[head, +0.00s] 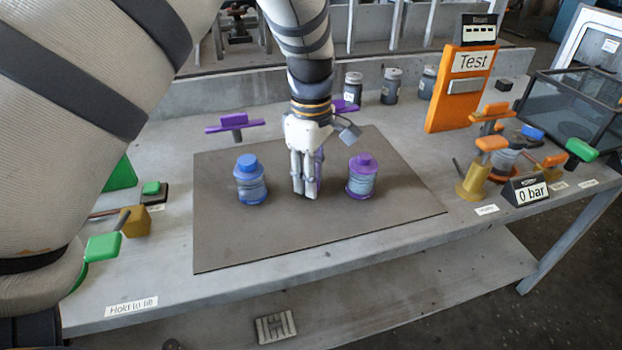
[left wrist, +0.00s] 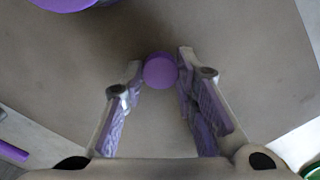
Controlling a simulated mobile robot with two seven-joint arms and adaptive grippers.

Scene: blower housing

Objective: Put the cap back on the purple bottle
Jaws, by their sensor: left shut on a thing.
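The purple bottle (head: 361,184) stands upright on the dark mat, with a purple shoulder and a narrower purple top. A purple rounded edge in the left wrist view, probably this bottle (left wrist: 66,4), shows at the top left. My left gripper (head: 305,194) points down at the mat between the blue and purple bottles, left of the purple one and apart from it. In the left wrist view its fingertips (left wrist: 160,68) are shut on a round purple cap (left wrist: 160,73). The cap is hidden by the fingers in the head view. My right gripper is not in view.
A blue bottle (head: 250,182) with a blue cap stands left of my gripper on the mat (head: 270,236). Purple handles (head: 234,123) and several grey jars (head: 390,87) are behind. The orange test unit (head: 465,92) and valves stand right. The mat's front is clear.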

